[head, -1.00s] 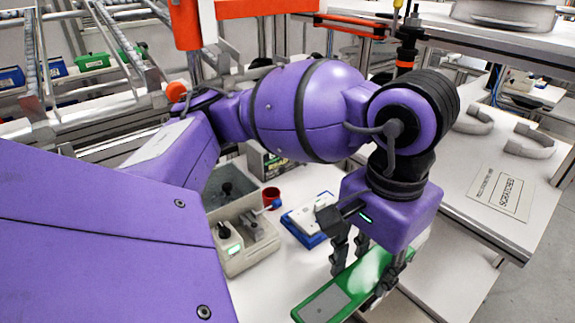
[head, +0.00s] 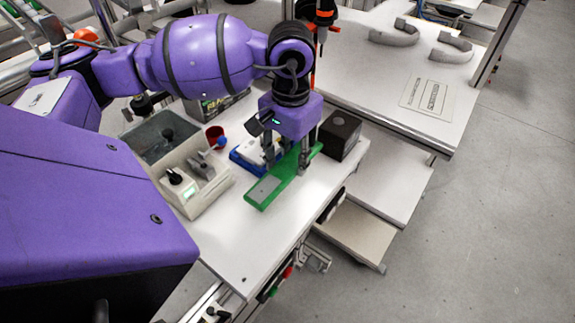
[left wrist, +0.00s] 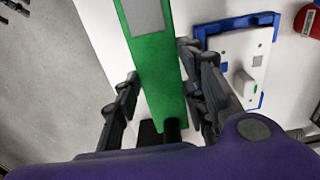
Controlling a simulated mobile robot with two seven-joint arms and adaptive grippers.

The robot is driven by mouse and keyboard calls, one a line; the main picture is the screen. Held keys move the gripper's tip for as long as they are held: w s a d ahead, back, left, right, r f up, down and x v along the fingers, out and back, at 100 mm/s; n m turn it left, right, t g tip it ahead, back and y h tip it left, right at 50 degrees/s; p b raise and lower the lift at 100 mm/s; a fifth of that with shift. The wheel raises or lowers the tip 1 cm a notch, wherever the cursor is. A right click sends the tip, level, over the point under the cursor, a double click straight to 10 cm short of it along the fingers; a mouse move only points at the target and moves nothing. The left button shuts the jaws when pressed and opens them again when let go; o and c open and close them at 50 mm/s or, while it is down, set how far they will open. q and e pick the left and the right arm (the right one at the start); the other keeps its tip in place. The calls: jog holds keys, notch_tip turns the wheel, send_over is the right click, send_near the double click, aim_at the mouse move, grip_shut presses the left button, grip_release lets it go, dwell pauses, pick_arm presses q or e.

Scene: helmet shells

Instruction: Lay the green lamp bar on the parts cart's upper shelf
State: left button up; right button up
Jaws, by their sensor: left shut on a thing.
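The green lamp bar (head: 270,188), a long flat bar with a grey patch, is over the white worktable (head: 235,250) in the head view. My left gripper (head: 287,168) points down and is shut on the bar near its far end. In the left wrist view the bar (left wrist: 157,75) runs between the fingers of the gripper (left wrist: 162,105). I cannot tell whether it touches the tabletop. White shelf levels, an upper (head: 390,185) and a lower (head: 350,240), show right of the worktable; whether they are the parts cart is unclear. My right gripper is not in view.
A blue-and-white fixture (head: 243,153) lies beside the bar, with a black box (head: 340,135) behind right. A grey bin unit (head: 190,170) and red cup (head: 215,135) stand left. Grey curved pieces (head: 395,35) lie on the back bench. The worktable's front is clear.

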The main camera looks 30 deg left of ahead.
pick_arm(q)
jog(key=shift+w+a+f, duration=0.25)
jog(key=shift+f, duration=0.15)
jog(key=shift+w+a+f, duration=0.1)
jog(key=shift+w+f, duration=0.05)
jog(key=shift+f, duration=1.55)
